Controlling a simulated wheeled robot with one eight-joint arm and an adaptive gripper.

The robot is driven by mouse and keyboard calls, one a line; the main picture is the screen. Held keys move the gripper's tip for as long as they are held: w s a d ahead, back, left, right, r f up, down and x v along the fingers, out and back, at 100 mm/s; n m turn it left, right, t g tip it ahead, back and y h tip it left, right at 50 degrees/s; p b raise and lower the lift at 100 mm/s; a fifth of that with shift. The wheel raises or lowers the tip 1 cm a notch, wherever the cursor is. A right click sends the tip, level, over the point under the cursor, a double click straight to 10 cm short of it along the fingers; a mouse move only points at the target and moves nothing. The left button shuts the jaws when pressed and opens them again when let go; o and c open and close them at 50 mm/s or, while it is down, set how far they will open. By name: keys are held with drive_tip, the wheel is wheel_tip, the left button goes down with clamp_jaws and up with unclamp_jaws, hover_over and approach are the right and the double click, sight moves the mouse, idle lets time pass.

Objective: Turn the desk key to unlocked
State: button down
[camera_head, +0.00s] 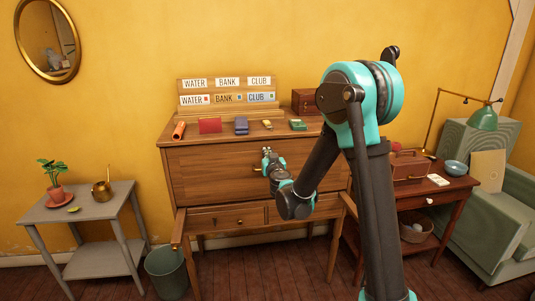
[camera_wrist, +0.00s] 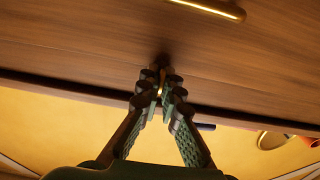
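The wooden desk (camera_head: 210,178) stands against the wall, with a broad upright front panel above two drawers. My gripper (camera_head: 267,155) is at the upper middle of this panel. In the wrist view, my gripper (camera_wrist: 160,88) has its fingertips drawn close together at the panel, near its edge. A small brass piece, seemingly the desk key (camera_wrist: 160,86), shows between the fingertips, which look closed on it. Most of the key is hidden by the fingers, so its turn angle cannot be read. A brass handle (camera_wrist: 210,9) lies on the panel, apart from the fingers.
On the desk top are a red box (camera_head: 210,125), a blue item (camera_head: 241,125), a green box (camera_head: 298,125) and a rack labelled WATER, BANK and CLUB (camera_head: 227,92). A grey side table (camera_head: 120,205) stands left, a red-brown table (camera_head: 440,190) right. A bin (camera_head: 167,272) is on the floor.

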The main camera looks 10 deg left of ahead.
drive_tip(key=shift+n, duration=0.4)
drive_tip(key=n, duration=0.4)
drive_tip(key=shift+a+n, duration=0.1)
drive_tip(key=shift+n, duration=0.2)
drive_tip(key=n, duration=0.5)
drive_tip(key=shift+f, duration=0.1)
drive_tip(key=n, duration=0.4)
drive_tip(key=shift+a+n, duration=0.1)
drive_tip(key=shift+n, duration=1.7)
drive_tip(key=c, duration=1.7)
unclamp_jaws()
